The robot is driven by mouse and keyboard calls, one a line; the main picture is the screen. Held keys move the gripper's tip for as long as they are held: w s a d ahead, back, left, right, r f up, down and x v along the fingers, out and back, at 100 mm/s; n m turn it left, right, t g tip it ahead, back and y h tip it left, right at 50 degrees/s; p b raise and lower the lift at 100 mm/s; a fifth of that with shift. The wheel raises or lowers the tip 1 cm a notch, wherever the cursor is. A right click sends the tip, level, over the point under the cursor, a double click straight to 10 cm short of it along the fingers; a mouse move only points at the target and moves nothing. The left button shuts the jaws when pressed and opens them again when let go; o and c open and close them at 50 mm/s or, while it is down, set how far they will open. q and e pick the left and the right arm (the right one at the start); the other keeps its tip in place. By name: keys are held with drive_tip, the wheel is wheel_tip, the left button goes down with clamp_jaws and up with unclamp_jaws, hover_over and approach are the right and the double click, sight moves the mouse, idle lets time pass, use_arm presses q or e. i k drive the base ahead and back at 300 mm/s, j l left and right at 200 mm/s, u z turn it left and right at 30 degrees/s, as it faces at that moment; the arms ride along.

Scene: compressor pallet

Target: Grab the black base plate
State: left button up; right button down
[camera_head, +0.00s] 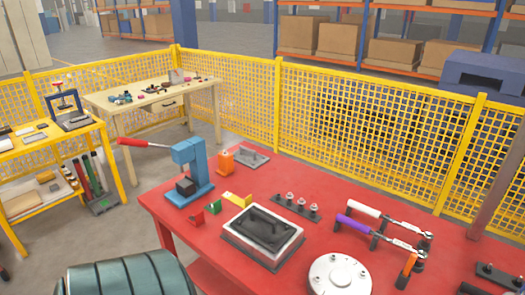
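A black plate-like part (264,228) lies in a white rectangular tray (293,244) near the front middle of the red table (330,185). I cannot tell for sure whether it is the base plate. The tray rests on a dark flat base (252,256). A dark strip with several upright pegs (296,206) lies just behind and right of the tray. Neither of my grippers shows in the head view.
A blue press with a red handle (190,165) stands at the table's left. Orange block (226,161), small coloured blocks (237,198), purple-handled clamp (368,229) and round white disc (340,274) surround the tray. Yellow fence (360,125) stands behind. A ribbed teal cylinder (127,275) is at bottom left.

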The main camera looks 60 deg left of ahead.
sight(258, 225)
drive_tip(key=i, duration=0.5)
drive_tip(key=u, duration=2.05)
